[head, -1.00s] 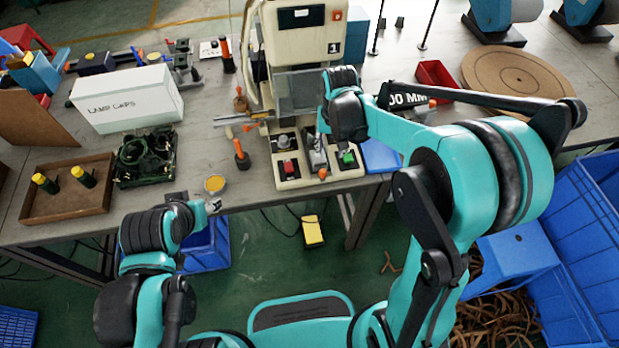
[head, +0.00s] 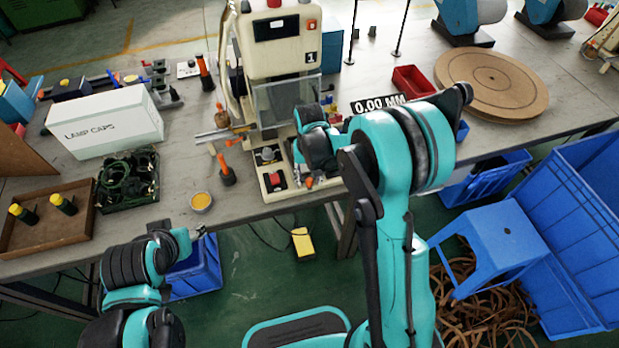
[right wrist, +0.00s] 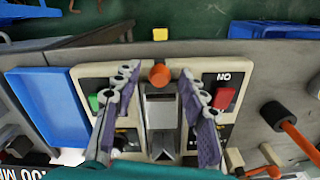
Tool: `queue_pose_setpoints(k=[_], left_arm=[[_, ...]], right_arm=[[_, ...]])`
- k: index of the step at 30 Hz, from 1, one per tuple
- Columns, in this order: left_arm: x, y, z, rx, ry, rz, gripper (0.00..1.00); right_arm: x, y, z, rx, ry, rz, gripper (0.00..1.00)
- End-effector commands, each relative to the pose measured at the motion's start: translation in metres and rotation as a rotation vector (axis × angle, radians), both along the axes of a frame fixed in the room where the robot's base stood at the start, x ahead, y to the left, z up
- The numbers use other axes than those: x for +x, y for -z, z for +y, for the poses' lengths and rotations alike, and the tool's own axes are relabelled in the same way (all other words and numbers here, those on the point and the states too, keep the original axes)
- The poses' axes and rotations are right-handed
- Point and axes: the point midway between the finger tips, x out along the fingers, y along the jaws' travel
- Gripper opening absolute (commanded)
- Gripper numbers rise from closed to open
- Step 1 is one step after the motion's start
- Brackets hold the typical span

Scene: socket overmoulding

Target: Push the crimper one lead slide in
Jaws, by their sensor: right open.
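Crimper one (head: 283,28) is the cream machine marked 1 at the table's front edge. Its lead slide (right wrist: 160,108) is a grey metal piece between the two button panels, with an orange knob (right wrist: 160,75) at its front end. The knob also shows in the head view (head: 309,182). My right gripper (right wrist: 158,80) is open, its purple-padded fingers on either side of the slide and knob; contact cannot be told. In the head view my right wrist hides most of the slide. My left gripper (head: 190,238) is low before the table edge, its fingers unclear.
A green button (right wrist: 93,101) and a red switch (right wrist: 224,98) flank the fingers. A blue tray (right wrist: 48,105) lies beside the base.

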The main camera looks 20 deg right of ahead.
Motion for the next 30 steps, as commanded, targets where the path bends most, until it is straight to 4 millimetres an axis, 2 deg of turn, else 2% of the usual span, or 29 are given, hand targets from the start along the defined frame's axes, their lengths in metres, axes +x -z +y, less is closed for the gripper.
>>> queue_pose_setpoints(k=[4, 6, 9, 14, 17, 24, 27, 30], left_arm=[[0.000, 0.000, 0.000, 0.000, 0.000, 0.000, 0.49], [0.000, 0.000, 0.000, 0.000, 0.000, 0.000, 0.49], [0.000, 0.000, 0.000, 0.000, 0.000, 0.000, 0.49], [0.000, 0.000, 0.000, 0.000, 0.000, 0.000, 0.49], [0.000, 0.000, 0.000, 0.000, 0.000, 0.000, 0.49], [0.000, 0.000, 0.000, 0.000, 0.000, 0.000, 0.49], [0.000, -0.001, 0.000, 0.000, 0.000, 0.000, 0.49], [0.000, -0.001, 0.000, 0.000, 0.000, 0.000, 0.49]], right_arm=[[0.000, -0.001, 0.000, 0.000, 0.000, 0.000, 0.40], [0.000, -0.001, 0.000, 0.000, 0.000, 0.000, 0.21], [0.000, -0.001, 0.000, 0.000, 0.000, 0.000, 0.00], [0.001, -0.001, 0.000, 0.000, 0.000, 0.000, 0.00], [0.011, -0.001, 0.000, 0.000, 0.000, 0.000, 0.00], [0.070, -0.001, 0.002, 0.000, 0.000, -0.001, 0.00], [0.090, -0.001, 0.003, 0.000, 0.000, -0.001, 0.00], [0.101, -0.001, 0.003, 0.000, 0.000, -0.001, 0.00]])
